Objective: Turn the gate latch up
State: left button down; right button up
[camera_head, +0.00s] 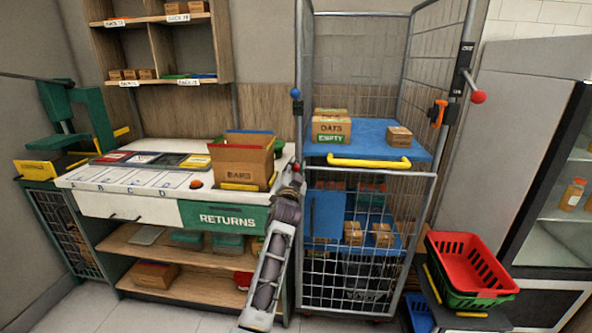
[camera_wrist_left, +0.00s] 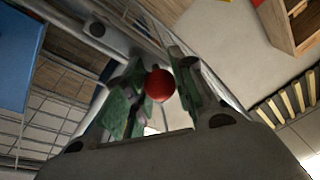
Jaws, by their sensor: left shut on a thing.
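The lower wire gate (camera_head: 325,290) of the roll cage has a yellow handle (camera_head: 368,162) along its top. My left gripper (camera_head: 293,178) is at the cage's left post, beside the gate's upper left corner. In the left wrist view, a red ball knob (camera_wrist_left: 159,85) sits between the green-padded fingers of my left gripper (camera_wrist_left: 158,92), which is shut on it. I take this knob for the end of the gate latch; the latch's lever is mostly hidden by the gripper, so its angle cannot be told. My right gripper is not in view.
A blue ball (camera_head: 295,93) is higher on the left post; another red knob (camera_head: 478,97) is on the right post. The blue upper shelf (camera_head: 375,137) bears boxes. The returns counter (camera_head: 215,218) is close on the left, red and green baskets (camera_head: 468,262) on the right.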

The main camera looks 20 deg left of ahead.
pick_arm(q)
jog(key=shift+a+f, duration=0.1)
jog(key=shift+f, duration=0.1)
jog(key=c, duration=1.1)
grip_release()
jog(key=shift+a, duration=0.1)
jog(key=shift+c, duration=0.2)
jog(key=shift+r, duration=0.1)
jog(key=shift+r, duration=0.2)
notch_tip(320, 180, up, 9)
jog(key=shift+s+f, duration=0.1)
jog(key=shift+s, duration=0.05)
jog(key=shift+r, duration=0.45)
jog(key=shift+f, duration=0.15)
